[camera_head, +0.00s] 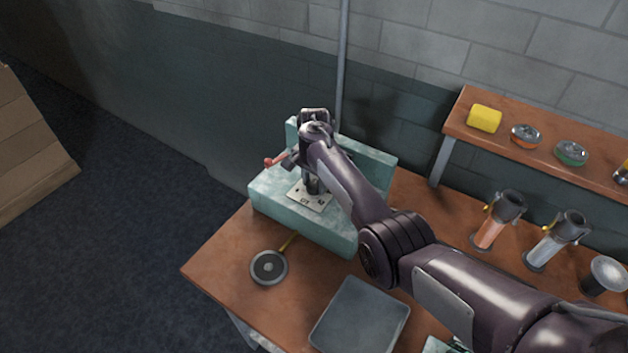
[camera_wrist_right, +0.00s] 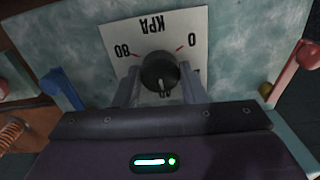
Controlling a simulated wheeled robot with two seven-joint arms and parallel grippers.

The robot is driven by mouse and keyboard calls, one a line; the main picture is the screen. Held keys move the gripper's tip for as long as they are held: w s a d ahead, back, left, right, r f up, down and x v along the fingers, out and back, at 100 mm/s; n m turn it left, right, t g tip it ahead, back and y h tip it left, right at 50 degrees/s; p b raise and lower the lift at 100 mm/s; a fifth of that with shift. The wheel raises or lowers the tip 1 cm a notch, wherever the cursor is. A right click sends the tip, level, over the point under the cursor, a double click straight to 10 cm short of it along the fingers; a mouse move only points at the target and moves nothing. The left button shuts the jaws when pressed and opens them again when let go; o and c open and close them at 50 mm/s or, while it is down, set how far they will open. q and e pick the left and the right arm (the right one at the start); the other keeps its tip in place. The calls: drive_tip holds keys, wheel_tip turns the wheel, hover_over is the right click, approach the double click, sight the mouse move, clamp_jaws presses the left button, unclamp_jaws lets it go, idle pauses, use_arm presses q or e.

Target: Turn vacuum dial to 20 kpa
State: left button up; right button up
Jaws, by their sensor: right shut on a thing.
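The vacuum dial is a black round knob (camera_wrist_right: 159,70) on a white scale plate (camera_wrist_right: 190,30). In the right wrist view the plate reads upside down, with KPA in the middle, 80 at left and 0 at right. A small light mark shows at the knob's lower edge; its exact reading is unclear. In the head view the plate (camera_head: 311,200) lies on the pale green marbled unit (camera_head: 335,228), partly hidden by my right wrist. My right gripper (camera_wrist_right: 160,84) is shut on the knob, one finger on each side. My left gripper is not in view.
A red-tipped lever (camera_head: 273,162) sticks out at the unit's left. A round black gauge-like disc (camera_head: 268,267) and a grey tray (camera_head: 360,318) lie on the brown bench. Torch-like tubes (camera_head: 490,228) stand at right, below a shelf (camera_head: 550,155) holding a yellow block (camera_head: 484,118).

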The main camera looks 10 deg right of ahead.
drive_tip(key=shift+r+n+p, duration=0.1)
drive_tip(key=shift+n+p, duration=0.25)
drive_tip(key=shift+n, duration=0.65)
drive_tip(key=n, duration=0.2)
drive_tip(key=shift+n+p, duration=0.35)
drive_tip(key=shift+n, duration=0.05)
drive_tip(key=n, duration=0.2)
drive_tip(key=shift+n, duration=0.3)
drive_tip(key=shift+n+p, duration=0.4)
drive_tip(key=shift+n, duration=1.5)
drive_tip(key=o, duration=1)
